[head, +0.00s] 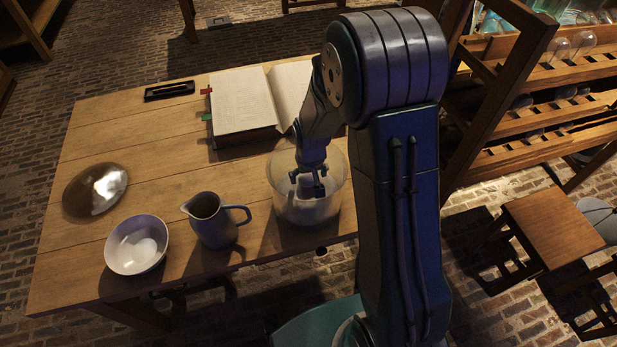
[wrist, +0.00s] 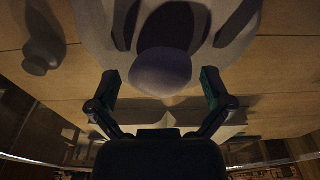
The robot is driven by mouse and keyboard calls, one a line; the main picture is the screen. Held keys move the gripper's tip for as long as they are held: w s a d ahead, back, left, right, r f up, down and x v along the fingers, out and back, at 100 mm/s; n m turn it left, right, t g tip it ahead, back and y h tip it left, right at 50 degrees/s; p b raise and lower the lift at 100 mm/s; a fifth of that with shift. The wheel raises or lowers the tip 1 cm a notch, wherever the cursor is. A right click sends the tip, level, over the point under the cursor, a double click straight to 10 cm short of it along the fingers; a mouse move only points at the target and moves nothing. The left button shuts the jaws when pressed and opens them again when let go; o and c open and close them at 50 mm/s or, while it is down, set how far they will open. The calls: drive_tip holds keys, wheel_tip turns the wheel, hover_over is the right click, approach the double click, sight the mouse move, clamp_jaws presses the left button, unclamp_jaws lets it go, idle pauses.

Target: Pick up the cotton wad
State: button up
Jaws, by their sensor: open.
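A wide clear glass jar (head: 283,208) stands near the front right of the wooden table, with pale matter low inside it. My gripper (head: 307,186) points down at the jar's mouth, its fingers seen against the glass; how deep they reach is hard to tell. In the wrist view my gripper (wrist: 160,86) is open, with a finger on each side.
A grey pitcher (head: 215,222) stands left of the jar, then a pale bowl (head: 128,235) and a shiny round dish (head: 90,192). An open book (head: 240,103) lies behind the jar, with a black tray (head: 169,91) beside it. A wooden rack (head: 545,115) stands at right.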

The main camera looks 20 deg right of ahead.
drive_tip(key=c, duration=0.9)
drive_tip(key=shift+r, duration=0.1)
drive_tip(key=shift+r, duration=0.25)
wheel_tip(320, 180, up, 3)
drive_tip(key=shift+f, duration=0.2)
drive_tip(key=shift+s+r, duration=1.6)
drive_tip(key=shift+s, duration=0.75)
drive_tip(key=shift+s+r, duration=1.65)
drive_tip(key=shift+s, duration=0.7)
drive_tip(key=shift+s+r, duration=1.6)
drive_tip(key=shift+s, duration=0.75)
